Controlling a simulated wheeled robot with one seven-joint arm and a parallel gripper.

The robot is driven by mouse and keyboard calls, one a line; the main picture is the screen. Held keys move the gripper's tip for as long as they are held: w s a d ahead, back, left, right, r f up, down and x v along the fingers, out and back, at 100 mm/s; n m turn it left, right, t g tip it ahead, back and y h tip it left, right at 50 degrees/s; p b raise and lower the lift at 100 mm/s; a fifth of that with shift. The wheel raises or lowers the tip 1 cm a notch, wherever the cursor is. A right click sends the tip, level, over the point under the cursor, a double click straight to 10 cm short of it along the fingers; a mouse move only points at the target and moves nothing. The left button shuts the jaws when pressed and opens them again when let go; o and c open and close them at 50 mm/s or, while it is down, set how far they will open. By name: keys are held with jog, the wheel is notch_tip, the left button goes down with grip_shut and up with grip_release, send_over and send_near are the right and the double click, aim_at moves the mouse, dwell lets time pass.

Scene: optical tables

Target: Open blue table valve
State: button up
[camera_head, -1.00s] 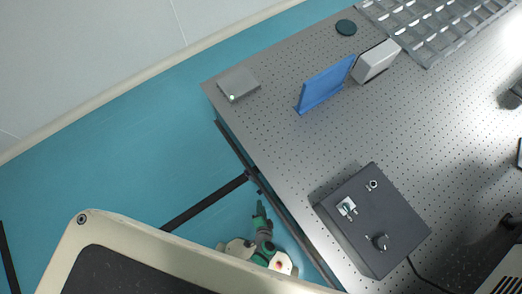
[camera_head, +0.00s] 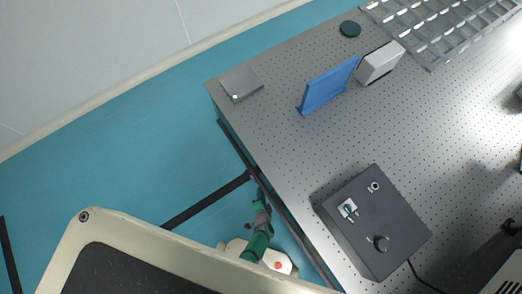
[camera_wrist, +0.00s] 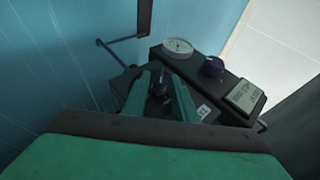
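In the wrist view a dark panel carries a dark blue round knob (camera_wrist: 212,67), a white dial gauge (camera_wrist: 178,46) and a small light display (camera_wrist: 244,96). A darker knob-like part (camera_wrist: 157,82) shows between the green fingers of my gripper (camera_wrist: 160,88). The fingers stand apart, with a gap around this part; I cannot tell if they touch it. Which part is the valve is not clear. In the head view my green arm end (camera_head: 261,222) is low beside the left edge of the perforated table (camera_head: 290,150). The panel is not visible there.
On the table stand a dark control box (camera_head: 375,220) with a knob and switch, a blue upright plate (camera_head: 327,86), a pale box (camera_head: 380,62) and a flat grey device (camera_head: 241,83). A dark bar (camera_head: 205,203) runs off the table's left side above open blue floor.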

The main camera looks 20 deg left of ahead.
jog(key=shift+w, duration=0.1)
grip_shut()
jog(key=shift+a+f+y, duration=0.15)
jog(key=shift+a+y, duration=0.15)
jog(key=shift+a, duration=0.1)
jog(key=shift+d+t+y, duration=0.3)
jog(key=shift+d+t, duration=0.05)
jog(key=shift+t, duration=0.25)
jog(key=shift+d, duration=0.1)
